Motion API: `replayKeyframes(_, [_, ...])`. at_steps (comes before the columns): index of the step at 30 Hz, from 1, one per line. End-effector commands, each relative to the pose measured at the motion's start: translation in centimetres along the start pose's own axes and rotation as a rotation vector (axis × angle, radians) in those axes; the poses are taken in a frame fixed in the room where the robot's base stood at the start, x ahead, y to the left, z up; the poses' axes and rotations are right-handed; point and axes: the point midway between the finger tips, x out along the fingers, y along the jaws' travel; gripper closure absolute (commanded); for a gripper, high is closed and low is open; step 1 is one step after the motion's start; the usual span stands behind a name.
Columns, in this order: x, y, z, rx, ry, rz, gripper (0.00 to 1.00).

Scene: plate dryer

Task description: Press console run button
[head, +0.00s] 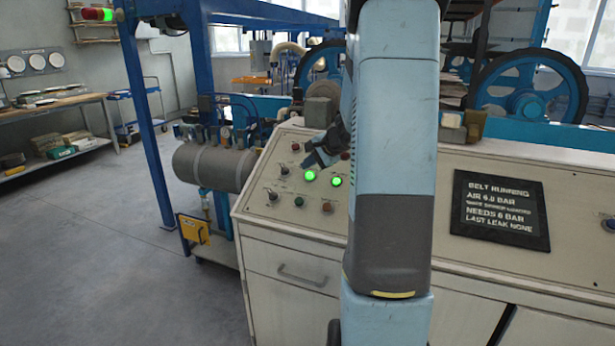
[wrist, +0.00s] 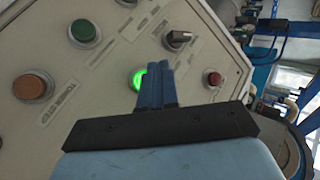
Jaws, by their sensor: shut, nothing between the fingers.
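The sloped console panel (head: 262,212) carries several buttons and knobs. A dark green button (head: 299,202) sits beside an orange-red button (head: 327,208) near its lower edge. Two round green lights glow above them, one left (head: 310,175) and one right (head: 337,182). My gripper (head: 311,162) is shut and empty over the panel, close to the left green light. In the wrist view its closed fingers (wrist: 160,68) partly cover a lit green round (wrist: 140,77); I cannot tell whether they touch it. The dark green button (wrist: 85,31) lies clear of the fingers. The labels are too blurred to identify the run button.
A black selector knob (wrist: 179,38) and a red button (wrist: 213,78) are near the fingers. A black sign (head: 500,211) on the console reads "BELT RUNNING". My arm hides part of the console. A grey tank (head: 215,165) stands to the left; the floor farther left is clear.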

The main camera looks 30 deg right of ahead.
Motion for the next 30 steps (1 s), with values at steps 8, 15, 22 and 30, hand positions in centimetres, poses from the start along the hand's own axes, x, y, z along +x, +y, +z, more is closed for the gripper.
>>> replayKeyframes(8, [-1.6, -1.2, 1.1, -0.001, 0.001, -0.001, 1.0])
replayKeyframes(15, [-2.1, -1.5, 1.5, 0.0, 0.0, 0.0, 1.0])
replayKeyframes(22, [-2.1, -1.5, 1.5, 0.0, 0.0, 0.0, 1.0])
replayKeyframes(30, [-2.1, -1.5, 1.5, 0.0, 0.0, 0.0, 1.0])
